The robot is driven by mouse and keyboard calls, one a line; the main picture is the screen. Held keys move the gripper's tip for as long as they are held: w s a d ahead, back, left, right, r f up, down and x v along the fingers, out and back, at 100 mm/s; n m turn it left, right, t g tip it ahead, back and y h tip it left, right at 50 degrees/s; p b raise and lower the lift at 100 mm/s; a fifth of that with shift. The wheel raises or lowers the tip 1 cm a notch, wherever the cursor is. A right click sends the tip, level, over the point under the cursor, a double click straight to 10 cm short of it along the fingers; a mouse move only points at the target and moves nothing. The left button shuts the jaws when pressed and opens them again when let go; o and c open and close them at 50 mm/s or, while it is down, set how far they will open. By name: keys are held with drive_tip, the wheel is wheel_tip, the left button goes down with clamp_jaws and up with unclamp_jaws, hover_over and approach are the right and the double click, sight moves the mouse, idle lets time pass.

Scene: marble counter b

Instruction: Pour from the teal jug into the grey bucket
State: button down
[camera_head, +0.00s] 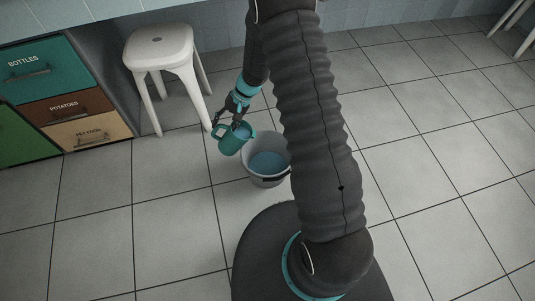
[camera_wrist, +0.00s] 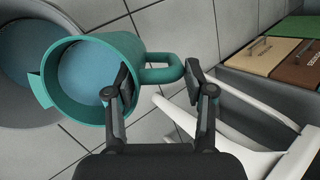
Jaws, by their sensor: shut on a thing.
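The teal jug (camera_head: 230,143) is held above the floor, beside and partly over the left edge of the grey bucket in the head view. It looks slightly tilted, and blue liquid shows inside it. In the wrist view the jug (camera_wrist: 128,45) has its handle between the fingers of my gripper (camera_wrist: 160,82), which is shut on it. My gripper (camera_head: 240,115) also shows in the head view. The grey bucket (camera_head: 268,181) stands on the floor with blue liquid in it. Its right side is partly hidden by my arm. In the wrist view the bucket (camera_wrist: 68,12) lies behind the jug.
A white stool (camera_head: 160,50) stands behind and left of the jug, and its legs (camera_wrist: 235,95) are close to my gripper in the wrist view. Labelled drawers (camera_head: 65,108) are at the left. The tiled floor is clear in front and to the right.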

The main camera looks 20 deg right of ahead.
sight(244, 130)
drive_tip(key=shift+s+d+y+b, duration=0.25)
drive_tip(key=shift+d+y+b, duration=0.45)
drive_tip(key=shift+d+b, duration=0.25)
drive_tip(key=shift+s+d+f+t+y+b, duration=0.1)
drive_tip(key=shift+s+d+t+y+b, duration=0.1)
drive_tip(key=shift+d+y+b, duration=0.3)
drive_tip(key=shift+s+d+f+t+y+b, duration=0.1)
drive_tip(key=shift+d+t+y+b, duration=0.15)
drive_tip(key=shift+y+b, duration=0.35)
drive_tip(key=shift+f+n+b, duration=0.1)
drive_tip(key=shift+n+b, duration=0.2)
drive_tip(key=shift+d+f+b, duration=0.2)
drive_tip(key=shift+f+b, duration=0.05)
drive_tip(key=shift+b, duration=0.1)
drive_tip(key=shift+s+d+f+y+b, duration=0.15)
drive_tip(key=shift+f+y+b, duration=0.15)
drive_tip(key=shift+y, duration=0.2)
drive_tip(key=shift+d+f, duration=0.1)
drive_tip(key=shift+b, duration=0.35)
drive_tip(key=shift+s+d+f+n+t+y+b, duration=0.2)
drive_tip(key=shift+d+y+b, duration=0.4)
drive_tip(key=shift+b, duration=0.85)
drive_tip(key=shift+s+d+f+n+t+y+b, duration=0.15)
drive_tip(key=shift+d+y+b, duration=0.4)
drive_tip(key=shift+b, duration=0.85)
